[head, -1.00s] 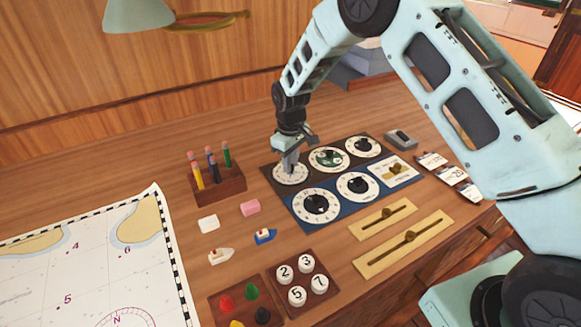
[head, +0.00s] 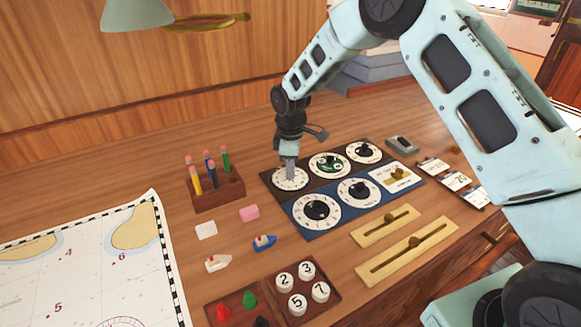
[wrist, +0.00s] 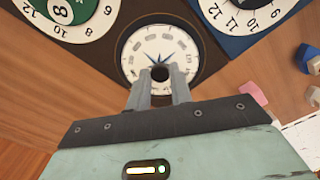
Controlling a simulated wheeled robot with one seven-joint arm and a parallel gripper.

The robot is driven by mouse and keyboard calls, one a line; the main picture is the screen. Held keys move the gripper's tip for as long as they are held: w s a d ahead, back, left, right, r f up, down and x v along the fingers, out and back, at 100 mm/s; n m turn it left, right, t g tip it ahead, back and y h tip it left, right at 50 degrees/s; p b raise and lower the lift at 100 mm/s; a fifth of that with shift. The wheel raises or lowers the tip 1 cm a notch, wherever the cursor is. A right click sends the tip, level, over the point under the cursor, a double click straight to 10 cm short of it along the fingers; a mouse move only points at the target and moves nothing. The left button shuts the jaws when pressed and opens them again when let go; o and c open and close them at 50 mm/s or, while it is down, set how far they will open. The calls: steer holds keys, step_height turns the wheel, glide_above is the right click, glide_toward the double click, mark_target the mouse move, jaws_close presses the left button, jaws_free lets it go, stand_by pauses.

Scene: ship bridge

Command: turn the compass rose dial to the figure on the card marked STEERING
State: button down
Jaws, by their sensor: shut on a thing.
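The compass rose dial (head: 279,184) is a round white dial at the far left of the black panel. In the wrist view its face (wrist: 184,48) shows a blue star and small marks around the rim. My gripper (head: 290,177) points down onto it. In the wrist view my gripper (wrist: 160,76) is shut on the dark knob at the dial's centre. The fingers hide the near part of the face. Several white cards (head: 456,181) lie in a row at the right edge of the desk; their print is too small to read, so I cannot tell which is marked STEERING.
Beside it on the black panel are a green dial (head: 329,163) and another white dial (head: 364,151). A blue panel (head: 336,203) with dials lies in front. A pencil block (head: 220,193) stands to the left. Brass sliders (head: 410,245) and a chart (head: 80,275) lie nearer.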

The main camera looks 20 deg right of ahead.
stand_by(0.3)
steer(key=c, duration=1.3)
jaws_free()
steer(key=shift+o, duration=0.2)
steer(key=shift+r, duration=0.1)
step_height(320, 180, up, 17)
steer(key=b, duration=0.3)
steer(key=shift+r+b, duration=0.15)
steer(key=shift+b, duration=0.25)
